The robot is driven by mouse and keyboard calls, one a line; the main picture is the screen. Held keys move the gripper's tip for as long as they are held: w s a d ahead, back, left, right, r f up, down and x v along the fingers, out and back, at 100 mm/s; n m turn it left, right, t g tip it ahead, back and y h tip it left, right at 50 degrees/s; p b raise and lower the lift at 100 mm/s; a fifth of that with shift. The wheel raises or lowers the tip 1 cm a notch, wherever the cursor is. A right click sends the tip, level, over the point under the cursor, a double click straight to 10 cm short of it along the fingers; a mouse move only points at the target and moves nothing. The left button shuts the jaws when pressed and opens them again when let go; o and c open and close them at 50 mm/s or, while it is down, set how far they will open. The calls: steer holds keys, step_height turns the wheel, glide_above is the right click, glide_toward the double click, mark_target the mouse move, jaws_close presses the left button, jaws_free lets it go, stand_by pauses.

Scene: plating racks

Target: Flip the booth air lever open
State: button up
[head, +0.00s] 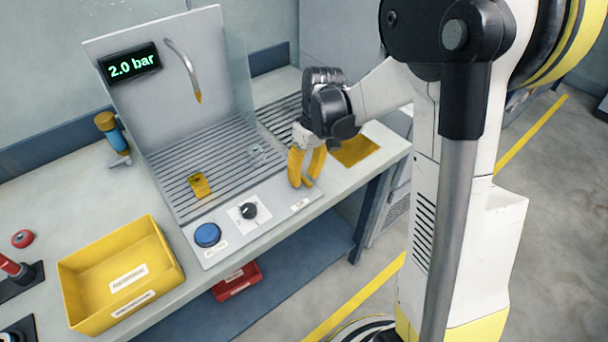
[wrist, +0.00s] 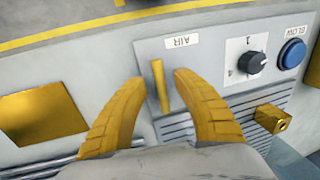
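The air lever (wrist: 160,87) is a slim yellow bar on the grey booth panel, beside the AIR label (wrist: 182,41) in the wrist view. My gripper (wrist: 161,79) has its two yellow fingers open, one on each side of the lever. A gap shows between the lever and each finger, wider on the right, so neither finger appears to touch it. In the head view my gripper (head: 302,184) points down at the right end of the front panel. I cannot make out the lever apart from the fingers there.
The black dial (head: 248,210) and blue BLOW button (head: 207,235) sit left of my gripper on the panel. A brass-coloured block (head: 199,185) rests on the slatted booth floor. A display (head: 130,64) reads 2.0 bar. A yellow bin (head: 85,278) stands at left.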

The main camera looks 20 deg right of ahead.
step_height(320, 180, up, 12)
steer(key=d, duration=0.2)
steer(key=shift+w+d, duration=0.15)
steer(key=shift+w, duration=0.2)
stand_by(0.4)
steer(key=s+a+r+m+t+h, duration=0.1)
steer(key=s+a+t, duration=0.1)
steer(key=s+t, duration=0.2)
steer(key=s+a+r+m+t+h, duration=0.1)
steer(key=s+a+m+t, duration=0.1)
steer(key=s, duration=0.9)
steer(key=shift+a+t, duration=0.35)
steer(key=shift+t, duration=0.55)
steer(key=shift+s+r, duration=0.1)
steer(key=shift+c, duration=0.5)
